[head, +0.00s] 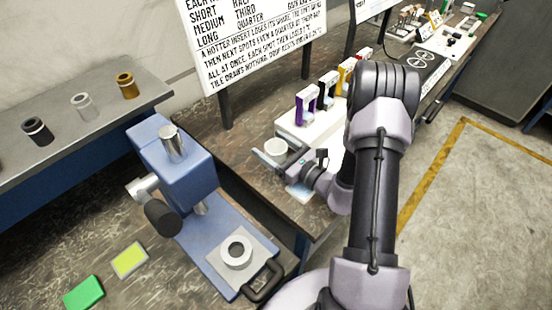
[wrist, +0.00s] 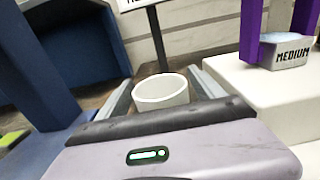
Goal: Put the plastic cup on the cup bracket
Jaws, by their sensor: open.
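A white, round, open-topped cup (head: 276,147), which looks like the plastic cup, stands upright at the near end of the middle bench. It also shows in the wrist view (wrist: 161,90), between the two grey fingers. My gripper (head: 279,155) is open around the cup, one finger on each side; in the wrist view (wrist: 160,82) small gaps seem to show beside it. The cup's lower part is hidden by the gripper body. I cannot identify the cup bracket for certain; a grey square plate with a ringed round hole (head: 236,250) is on the blue machine's base.
The blue machine (head: 183,170) stands left of the gripper. Several coloured holders, one purple (head: 307,105), stand on a white block behind it. A sign board (head: 255,45) rises at the back. Three small cylinders, one black (head: 37,130), stand on the left shelf.

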